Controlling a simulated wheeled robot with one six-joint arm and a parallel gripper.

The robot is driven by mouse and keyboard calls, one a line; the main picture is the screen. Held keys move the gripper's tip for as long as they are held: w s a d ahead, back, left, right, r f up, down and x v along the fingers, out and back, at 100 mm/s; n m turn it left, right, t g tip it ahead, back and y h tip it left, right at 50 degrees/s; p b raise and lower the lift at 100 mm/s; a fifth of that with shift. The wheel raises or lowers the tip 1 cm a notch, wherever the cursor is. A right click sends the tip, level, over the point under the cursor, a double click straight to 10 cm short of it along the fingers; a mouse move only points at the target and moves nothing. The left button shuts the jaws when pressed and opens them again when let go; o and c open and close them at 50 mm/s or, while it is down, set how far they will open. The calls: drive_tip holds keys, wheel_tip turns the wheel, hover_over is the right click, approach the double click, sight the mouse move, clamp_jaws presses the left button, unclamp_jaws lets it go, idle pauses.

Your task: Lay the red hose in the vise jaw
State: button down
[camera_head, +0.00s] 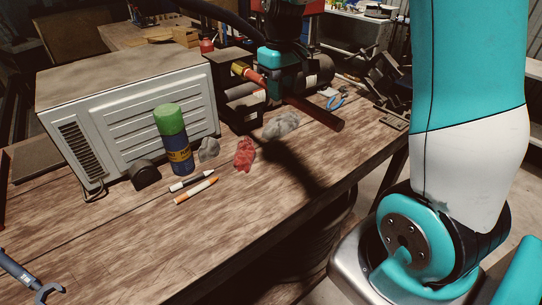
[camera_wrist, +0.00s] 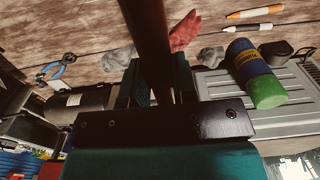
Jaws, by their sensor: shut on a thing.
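The red hose (camera_head: 314,112), a long dark-red rod with a yellow fitting at its far left end, is held in my gripper (camera_head: 275,86). It slopes down to the right above the bench. In the wrist view the hose (camera_wrist: 150,40) runs from the top edge down between my gripper's two fingers (camera_wrist: 157,85), which are shut on it. A dark vise-like block (camera_head: 238,104) stands left of and below my gripper, beside the white unit. The hose appears above and beside it; I cannot tell whether they touch. The jaw opening is not clearly visible.
A white louvred unit (camera_head: 130,115) and a blue-green can (camera_head: 174,140) stand left. A red rag (camera_head: 244,154), grey rags, and two markers lie in front. A black labelled cylinder (camera_head: 318,70) and blue pliers (camera_head: 336,103) lie right. The bench front is mostly clear.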

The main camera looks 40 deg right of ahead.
wheel_tip(320, 180, down, 19)
drive_tip(key=p, duration=0.3)
drive_tip(key=shift+a, duration=0.1)
drive_tip(key=shift+f, duration=0.1)
drive_tip(key=shift+s+f+b, duration=0.1)
drive_tip(key=shift+f+b, duration=0.25)
drive_tip(key=shift+f, duration=0.2)
drive_tip(key=c, duration=0.9)
unclamp_jaws()
drive_tip(key=shift+r, duration=0.1)
